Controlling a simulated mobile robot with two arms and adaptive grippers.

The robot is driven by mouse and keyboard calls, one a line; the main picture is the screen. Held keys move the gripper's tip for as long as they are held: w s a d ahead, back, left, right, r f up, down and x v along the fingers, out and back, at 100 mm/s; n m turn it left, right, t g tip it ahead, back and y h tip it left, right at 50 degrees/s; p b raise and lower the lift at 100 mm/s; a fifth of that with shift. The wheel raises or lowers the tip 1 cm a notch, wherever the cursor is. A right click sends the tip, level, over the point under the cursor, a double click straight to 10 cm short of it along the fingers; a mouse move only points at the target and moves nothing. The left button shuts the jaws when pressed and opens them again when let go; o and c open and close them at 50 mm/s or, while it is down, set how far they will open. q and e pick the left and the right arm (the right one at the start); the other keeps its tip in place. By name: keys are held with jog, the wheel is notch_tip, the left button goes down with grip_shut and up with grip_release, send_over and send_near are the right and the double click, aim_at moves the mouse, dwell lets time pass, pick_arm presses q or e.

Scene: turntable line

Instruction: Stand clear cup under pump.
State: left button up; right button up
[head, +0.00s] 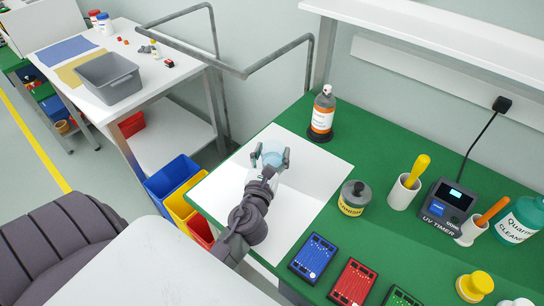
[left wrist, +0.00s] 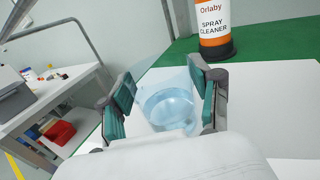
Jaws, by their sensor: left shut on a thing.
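A clear, bluish see-through cup (head: 273,158) is between the fingers of my left gripper (head: 271,157). The cup also shows in the left wrist view (left wrist: 168,108), where both finger pads of the left gripper (left wrist: 162,103) flank it. The gripper is shut on the cup, over the white mat on the green bench; I cannot tell whether the cup's base touches the mat. A spray cleaner bottle (head: 322,115) with an orange and white label stands upright behind the cup, apart from it. It also shows in the left wrist view (left wrist: 215,25). I cannot tell for sure which item is the pump. My right gripper is not in view.
The white mat (head: 312,165) is mostly bare around the gripper. A varnish can (head: 354,197), a white pot with a yellow handle (head: 403,190), a UV timer (head: 446,208) and colored boards (head: 314,257) stand to the right. Colored bins (head: 172,178) sit below the bench's left edge.

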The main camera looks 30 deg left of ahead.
pick_arm(q)
jog(key=o, duration=1.2)
jog(key=shift+f, duration=0.1)
